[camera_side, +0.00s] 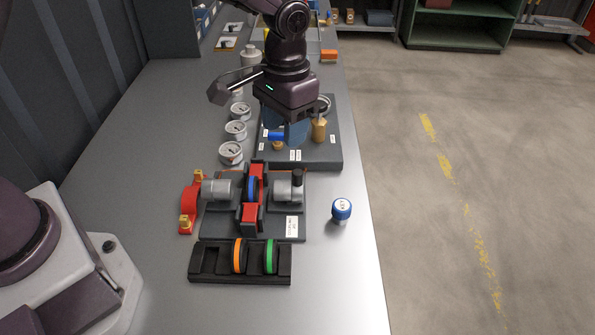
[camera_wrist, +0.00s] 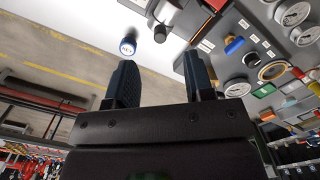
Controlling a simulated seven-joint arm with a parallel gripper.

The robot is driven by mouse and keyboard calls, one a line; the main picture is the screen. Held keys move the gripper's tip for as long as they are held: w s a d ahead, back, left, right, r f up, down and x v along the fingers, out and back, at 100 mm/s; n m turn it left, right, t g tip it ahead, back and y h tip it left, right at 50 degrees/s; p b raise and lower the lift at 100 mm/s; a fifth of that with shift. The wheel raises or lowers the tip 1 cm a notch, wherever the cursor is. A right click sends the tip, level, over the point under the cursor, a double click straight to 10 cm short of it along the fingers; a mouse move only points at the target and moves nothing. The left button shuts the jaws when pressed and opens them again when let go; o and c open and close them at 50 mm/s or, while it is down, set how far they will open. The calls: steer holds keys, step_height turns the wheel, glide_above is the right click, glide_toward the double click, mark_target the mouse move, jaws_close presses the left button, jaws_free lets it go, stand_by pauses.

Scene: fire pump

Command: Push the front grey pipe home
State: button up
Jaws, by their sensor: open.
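Two grey pipes lie on the dark pump fixture (camera_side: 222,226), one on each side of a blue ring (camera_side: 252,188) between red clamps (camera_side: 249,213). The left grey pipe (camera_side: 217,191) is beside a red bracket. The right grey pipe (camera_side: 284,188) has a black upright knob; it also shows at the top of the wrist view (camera_wrist: 186,20). I cannot tell which one is the front pipe. A narrow gap seems to show between the right pipe and the ring. My gripper (camera_side: 291,138) hangs behind the fixture, over the valve panel, apart from both pipes. Its jaws (camera_wrist: 162,82) are open and empty.
The valve panel (camera_side: 322,156) has a blue handle and brass fittings. Several gauges (camera_side: 231,153) stand left of it. A blue-capped jar (camera_side: 341,211) stands right of the fixture. A black rack (camera_side: 212,279) with orange and green rings lies in front.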

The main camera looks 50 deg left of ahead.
mark_target(298, 172)
steer(key=shift+n+t, duration=0.3)
steer(key=shift+n, duration=0.1)
steer(key=f, duration=0.4)
steer(key=w+f, duration=0.1)
steer(key=f, duration=0.3)
steer(key=w+f, duration=0.1)
steer(key=f, duration=0.3)
steer(key=shift+w+d, duration=0.2)
steer(key=shift+d, duration=0.1)
